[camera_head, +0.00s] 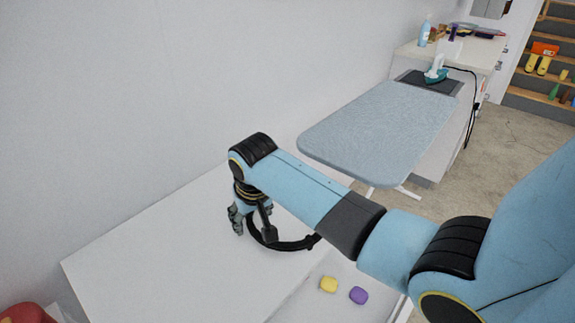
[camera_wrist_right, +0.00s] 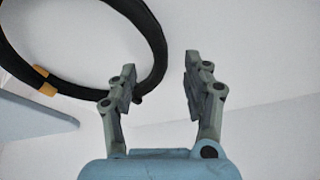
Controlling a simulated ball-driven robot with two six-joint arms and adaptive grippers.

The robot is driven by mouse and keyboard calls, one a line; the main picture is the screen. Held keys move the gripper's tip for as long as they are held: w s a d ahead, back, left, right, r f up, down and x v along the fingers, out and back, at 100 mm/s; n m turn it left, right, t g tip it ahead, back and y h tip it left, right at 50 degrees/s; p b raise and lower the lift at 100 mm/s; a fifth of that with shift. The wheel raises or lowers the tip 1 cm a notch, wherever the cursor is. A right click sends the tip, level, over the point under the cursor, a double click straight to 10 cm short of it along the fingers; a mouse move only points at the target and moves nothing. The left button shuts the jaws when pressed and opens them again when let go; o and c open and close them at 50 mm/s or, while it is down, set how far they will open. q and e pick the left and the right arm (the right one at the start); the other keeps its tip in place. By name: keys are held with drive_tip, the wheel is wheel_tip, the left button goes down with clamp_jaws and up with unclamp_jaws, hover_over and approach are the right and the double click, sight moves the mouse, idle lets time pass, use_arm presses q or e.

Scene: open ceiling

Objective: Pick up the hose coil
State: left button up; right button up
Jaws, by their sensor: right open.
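The hose coil (camera_head: 299,244) is a black ring lying on the white table (camera_head: 150,262), partly hidden behind my right arm in the head view. In the right wrist view the hose coil (camera_wrist_right: 151,38) fills the upper left, with a yellow-orange band (camera_wrist_right: 43,80) around it. My right gripper (camera_head: 238,219) is low over the table at the coil's left side. My left gripper is not in view.
A yellow block (camera_head: 328,284) and a purple block (camera_head: 358,295) lie near the table's front right. An ironing board (camera_head: 380,130) stands beyond the table. A red object (camera_head: 30,313) is at the lower left. The table's left part is clear, with a wall behind.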

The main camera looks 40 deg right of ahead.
drive_tip(key=x, duration=0.2)
drive_tip(key=shift+d+f, duration=0.1)
drive_tip(key=shift+f, duration=0.3)
drive_tip(key=c, duration=0.4)
drive_tip(key=shift+c, duration=1.1)
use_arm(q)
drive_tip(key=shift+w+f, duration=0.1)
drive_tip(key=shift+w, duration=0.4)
use_arm(e)
clamp_jaws()
drive_tip(key=shift+r, duration=0.1)
